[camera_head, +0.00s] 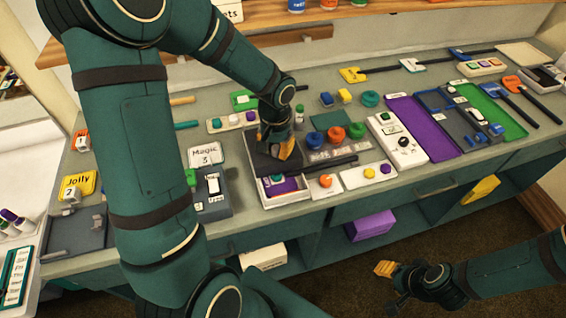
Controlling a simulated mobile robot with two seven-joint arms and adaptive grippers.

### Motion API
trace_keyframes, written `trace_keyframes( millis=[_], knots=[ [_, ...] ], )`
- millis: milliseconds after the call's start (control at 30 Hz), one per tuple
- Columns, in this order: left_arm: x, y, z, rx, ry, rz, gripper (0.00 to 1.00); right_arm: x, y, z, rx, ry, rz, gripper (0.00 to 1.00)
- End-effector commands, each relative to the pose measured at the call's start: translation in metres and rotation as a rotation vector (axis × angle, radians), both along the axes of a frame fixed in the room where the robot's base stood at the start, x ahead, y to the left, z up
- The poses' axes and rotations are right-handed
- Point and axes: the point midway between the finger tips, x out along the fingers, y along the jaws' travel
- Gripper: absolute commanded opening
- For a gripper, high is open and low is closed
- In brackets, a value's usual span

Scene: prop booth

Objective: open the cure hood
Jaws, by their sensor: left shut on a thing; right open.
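What looks like the cure hood (287,199) is a low white box on the bench, with a dark cover (262,160) over its back part. Its front is uncovered, and a purple piece and a green piece show inside. My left gripper (287,149), with orange fingertips, is shut at the dark cover; the exact spot it grips is hidden by the fingers and wrist. My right gripper (385,268) is open and empty, low in front of the bench, apart from the hood.
A dark bar (335,163) lies just right of the hood, near white button boxes (368,175). A grey switch box (213,196) stands left. Green, orange and blue round pieces (335,134) sit behind. Purple and green trays (422,128) fill the right. The bench is crowded.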

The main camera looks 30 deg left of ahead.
Motion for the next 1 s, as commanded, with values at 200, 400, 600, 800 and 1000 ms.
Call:
trace_keyframes(
  millis=[200,400,600,800,1000],
  knots=[
    [0.031,0.035,0.001,-0.001,-0.001,0.002,0.00,0.003,-0.001,0.012,-0.002,-0.008,-0.006,0.47],
    [0.037,0.043,-0.001,-0.001,0.000,-0.002,0.00,0.004,-0.001,0.013,-0.002,-0.010,-0.007,0.47],
    [0.036,0.043,-0.001,-0.001,0.000,-0.002,0.00,0.004,-0.001,0.012,-0.002,-0.010,-0.007,0.47],
    [0.036,0.043,-0.001,-0.001,0.000,-0.002,0.57,0.004,-0.001,0.012,-0.002,-0.009,-0.007,0.47],
    [0.036,0.043,0.000,-0.001,0.000,-0.002,0.57,0.004,-0.001,0.013,-0.002,-0.009,-0.007,0.47]
  ],
)
